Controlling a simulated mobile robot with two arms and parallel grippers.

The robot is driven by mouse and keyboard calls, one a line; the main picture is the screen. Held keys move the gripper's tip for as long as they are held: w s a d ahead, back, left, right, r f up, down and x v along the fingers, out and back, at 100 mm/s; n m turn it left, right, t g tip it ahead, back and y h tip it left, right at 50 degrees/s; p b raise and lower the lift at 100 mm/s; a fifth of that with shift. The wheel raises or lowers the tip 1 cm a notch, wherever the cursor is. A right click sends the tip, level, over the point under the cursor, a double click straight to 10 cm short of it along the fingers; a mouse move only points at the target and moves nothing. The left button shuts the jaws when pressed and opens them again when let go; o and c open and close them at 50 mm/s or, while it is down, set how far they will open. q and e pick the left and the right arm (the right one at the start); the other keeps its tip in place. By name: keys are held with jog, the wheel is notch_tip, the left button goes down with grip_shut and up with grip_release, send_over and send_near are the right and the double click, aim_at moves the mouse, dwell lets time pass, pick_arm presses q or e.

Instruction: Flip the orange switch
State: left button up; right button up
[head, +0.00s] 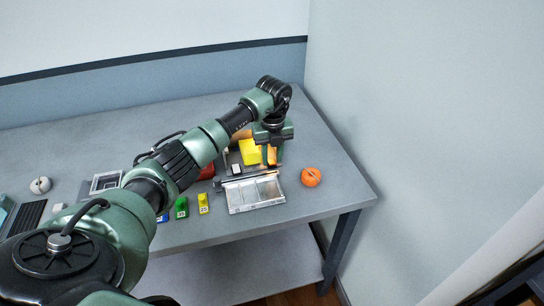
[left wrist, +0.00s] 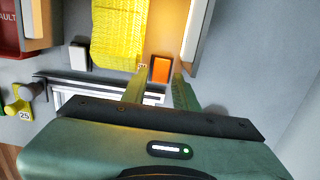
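The orange switch (left wrist: 160,69) is a small orange block on a dark base in the left wrist view. It lies just beyond and between my left gripper's (left wrist: 161,78) two green fingertips. The fingers are apart with nothing held; I cannot tell if either touches the switch. In the head view my left gripper (head: 268,152) points down over the back right of the table and mostly hides the switch area. My right gripper is in neither view.
A yellow woven block (left wrist: 119,35) and a white switch (left wrist: 78,55) sit left of the orange switch. On the table (head: 335,190) are a clear-lidded tray (head: 255,194), an orange pumpkin-like ball (head: 311,177), and green (head: 181,208) and yellow (head: 203,203) numbered tags. A wall stands close right.

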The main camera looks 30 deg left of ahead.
aim_at(272, 164)
pick_arm(q)
notch_tip(272, 164, up, 8)
jog(key=b, duration=0.1)
jog(key=shift+s+d, duration=0.15)
jog(key=shift+d, duration=0.05)
jog(key=shift+f, duration=0.15)
dwell(0.5)
